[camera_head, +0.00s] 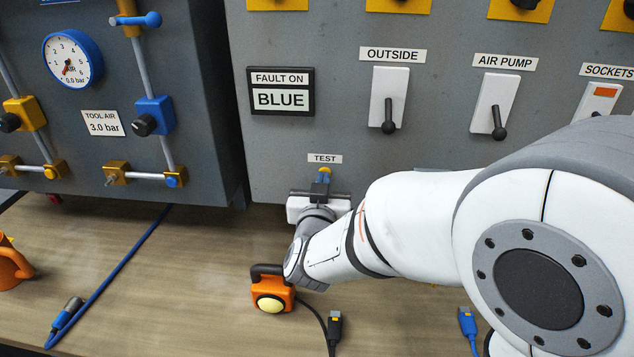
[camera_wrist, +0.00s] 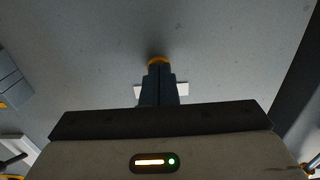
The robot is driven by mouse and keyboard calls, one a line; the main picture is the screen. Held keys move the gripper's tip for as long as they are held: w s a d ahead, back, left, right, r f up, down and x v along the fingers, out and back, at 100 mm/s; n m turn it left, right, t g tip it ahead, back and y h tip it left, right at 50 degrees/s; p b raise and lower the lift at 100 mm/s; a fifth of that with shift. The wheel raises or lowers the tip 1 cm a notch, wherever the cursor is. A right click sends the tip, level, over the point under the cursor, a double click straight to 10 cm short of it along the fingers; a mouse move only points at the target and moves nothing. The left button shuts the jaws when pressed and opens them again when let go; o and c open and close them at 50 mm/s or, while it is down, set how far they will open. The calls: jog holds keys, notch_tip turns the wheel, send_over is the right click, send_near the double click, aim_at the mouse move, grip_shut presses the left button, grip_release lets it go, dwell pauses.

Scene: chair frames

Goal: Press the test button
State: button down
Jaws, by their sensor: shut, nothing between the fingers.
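The test button (camera_head: 325,171) is on the grey panel, just under the white TEST label (camera_head: 325,158). In the wrist view a yellow rim (camera_wrist: 158,60) shows right at my fingertips. My gripper (camera_head: 321,180) is shut and empty, with its dark fingers pointing at the button. In the wrist view my gripper (camera_wrist: 160,69) covers most of the button. I cannot tell whether the fingertips touch it or how far it is pressed. The white label (camera_wrist: 182,88) shows behind the fingers.
Toggle switches for OUTSIDE (camera_head: 389,98) and AIR PUMP (camera_head: 495,104) sit up and right of the button. A BLUE fault sign (camera_head: 281,91) is at upper left. An orange lamp (camera_head: 271,291) stands on the wooden bench below my wrist, near a blue cable (camera_head: 112,274).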

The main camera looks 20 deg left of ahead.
jog(key=shift+s, duration=0.1)
jog(key=v, duration=0.5)
jog(key=shift+s, duration=0.1)
dwell(0.3)
dwell(0.5)
